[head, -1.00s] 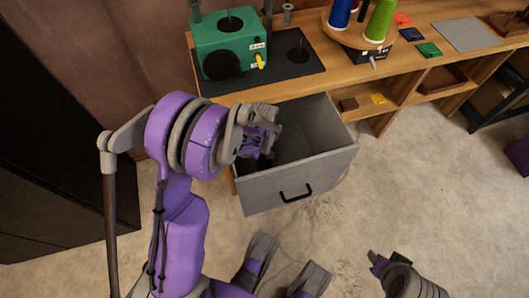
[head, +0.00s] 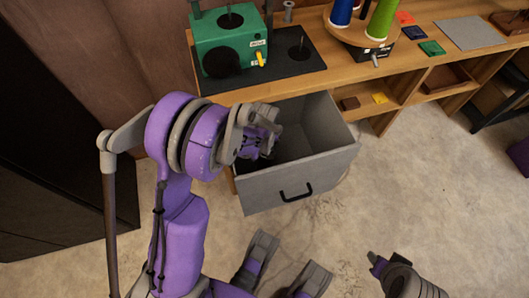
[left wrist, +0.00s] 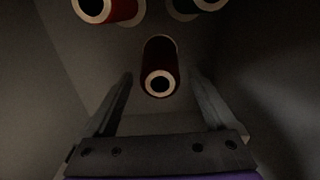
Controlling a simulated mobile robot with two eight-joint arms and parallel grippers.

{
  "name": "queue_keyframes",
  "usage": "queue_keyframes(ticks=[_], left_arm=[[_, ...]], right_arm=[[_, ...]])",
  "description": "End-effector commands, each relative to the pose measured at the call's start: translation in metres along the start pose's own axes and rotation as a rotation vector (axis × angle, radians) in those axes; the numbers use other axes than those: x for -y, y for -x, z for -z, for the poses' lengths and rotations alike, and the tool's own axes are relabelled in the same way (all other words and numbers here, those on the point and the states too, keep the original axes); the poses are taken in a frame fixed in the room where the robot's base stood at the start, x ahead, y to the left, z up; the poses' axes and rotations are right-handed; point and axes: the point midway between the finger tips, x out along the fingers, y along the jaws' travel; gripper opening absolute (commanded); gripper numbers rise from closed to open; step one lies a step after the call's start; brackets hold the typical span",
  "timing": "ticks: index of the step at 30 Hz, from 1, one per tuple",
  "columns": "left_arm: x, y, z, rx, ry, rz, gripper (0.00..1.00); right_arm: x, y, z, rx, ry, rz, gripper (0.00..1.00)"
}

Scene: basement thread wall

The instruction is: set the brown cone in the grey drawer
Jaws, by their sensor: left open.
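My left gripper (head: 266,150) is over the open grey drawer (head: 297,180), reaching down inside it. In the left wrist view its two fingers (left wrist: 160,98) are spread apart and open. A dark reddish-brown cone (left wrist: 160,68) shows between and beyond the fingertips, its pale ring-shaped end facing the camera. I see no finger touching it. A redder cone (left wrist: 112,10) is at the top left and a dark green one (left wrist: 188,10) at the top right, both cut off by the frame. The arm hides the cones in the head view. What may be my right gripper (head: 377,264) shows only partly, low right.
A wooden bench (head: 320,80) stands behind the drawer. It bears a green machine (head: 231,42) on a black mat and a round stand (head: 362,38) with blue and green spools. Dark drawer walls (left wrist: 60,60) flank the left gripper.

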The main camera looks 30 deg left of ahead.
Motion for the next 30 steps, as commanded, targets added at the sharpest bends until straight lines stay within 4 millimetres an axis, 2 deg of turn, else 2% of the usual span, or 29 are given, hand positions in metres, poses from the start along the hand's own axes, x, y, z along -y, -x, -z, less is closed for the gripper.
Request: queue_keyframes(ticks=[5, 8, 10, 18, 21, 30], left_arm=[[0.000, 0.001, 0.000, 0.000, 0.000, 0.000, 0.89], [0.000, 0.009, 0.000, -0.001, 0.000, -0.001, 0.89], [0.000, 0.019, 0.000, -0.001, 0.000, -0.001, 0.89], [0.000, 0.068, 0.000, -0.001, 0.000, -0.001, 0.89], [0.000, 0.079, 0.000, -0.001, 0.000, 0.000, 0.89], [0.000, 0.087, 0.000, 0.000, 0.000, 0.000, 0.89]], right_arm=[[0.000, 0.001, 0.000, 0.000, 0.000, 0.000, 0.44], [0.000, 0.009, 0.002, -0.003, 0.000, 0.000, 0.44], [0.000, 0.017, 0.005, -0.006, 0.000, 0.000, 0.44], [0.000, 0.031, 0.009, -0.011, 0.000, 0.000, 0.44], [0.000, 0.034, 0.010, -0.012, 0.000, 0.000, 0.44], [0.000, 0.036, 0.010, -0.012, 0.000, 0.000, 0.44]])
